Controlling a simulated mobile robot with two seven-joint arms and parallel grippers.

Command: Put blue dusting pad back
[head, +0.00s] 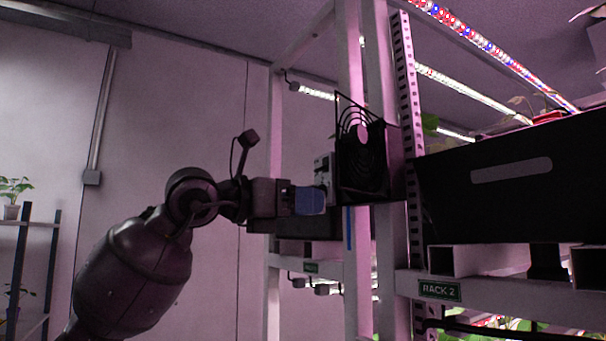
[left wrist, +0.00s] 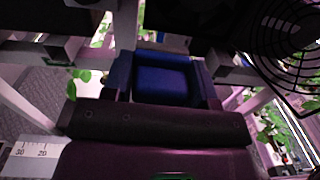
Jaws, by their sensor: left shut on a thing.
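The blue dusting pad (head: 312,202) is held in my left gripper (head: 291,199), in front of the rack's near corner. In the left wrist view the pad (left wrist: 165,84) sits between the dark fingers of the left gripper (left wrist: 163,92). A dark tray-like holder (head: 312,226) lies just below the gripper and pad in the head view. I cannot tell whether the pad touches it. My right gripper is in neither view.
A black fan with a wire guard (head: 362,150) stands right of the pad, close to it, with a pale box (head: 322,170) beside it. White rack posts (head: 355,90) stand behind. A black crate (head: 510,185) sits at right above the RACK 2 sign (head: 440,290). Left of the rack is open.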

